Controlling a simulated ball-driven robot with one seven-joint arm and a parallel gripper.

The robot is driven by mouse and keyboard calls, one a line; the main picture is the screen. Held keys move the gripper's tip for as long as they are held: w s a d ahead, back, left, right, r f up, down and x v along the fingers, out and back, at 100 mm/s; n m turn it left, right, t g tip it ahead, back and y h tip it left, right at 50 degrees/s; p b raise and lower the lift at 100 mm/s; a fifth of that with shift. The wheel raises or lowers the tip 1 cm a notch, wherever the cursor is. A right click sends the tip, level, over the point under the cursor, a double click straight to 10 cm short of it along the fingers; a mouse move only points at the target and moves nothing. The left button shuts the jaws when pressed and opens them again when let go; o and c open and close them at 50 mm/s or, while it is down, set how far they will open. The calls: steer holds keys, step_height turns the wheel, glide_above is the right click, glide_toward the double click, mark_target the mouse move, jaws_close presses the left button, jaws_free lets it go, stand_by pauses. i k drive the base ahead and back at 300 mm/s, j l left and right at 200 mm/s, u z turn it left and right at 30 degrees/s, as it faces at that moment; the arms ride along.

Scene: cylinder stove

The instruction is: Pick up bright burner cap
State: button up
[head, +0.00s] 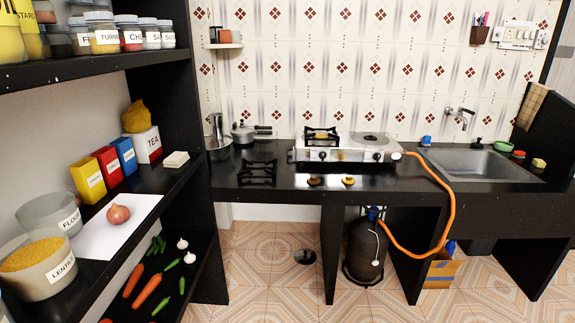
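The bright burner cap (349,180) is a small shiny yellow piece. It lies on the black counter (400,187) in front of the stove (345,153). A darker, brownish burner cap (314,181) lies a short way to its left, apart from it. The steel stove has a black pan support on its left burner; its right burner shows no support. My gripper is not in view.
A loose black pan support (257,172) lies left of the caps. An orange hose (437,177) runs from the stove's right end to the gas cylinder (365,247) below. A sink (477,165) is at right. Shelves with jars and an onion (118,214) fill the left.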

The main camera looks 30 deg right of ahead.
mark_target(347, 181)
steer(key=i+z, duration=0.25)
steer(key=i, duration=0.25)
steer(key=i+j+z, duration=0.2)
steer(key=i, duration=0.3)
steer(key=i+j+z, duration=0.25)
steer(key=i, duration=0.25)
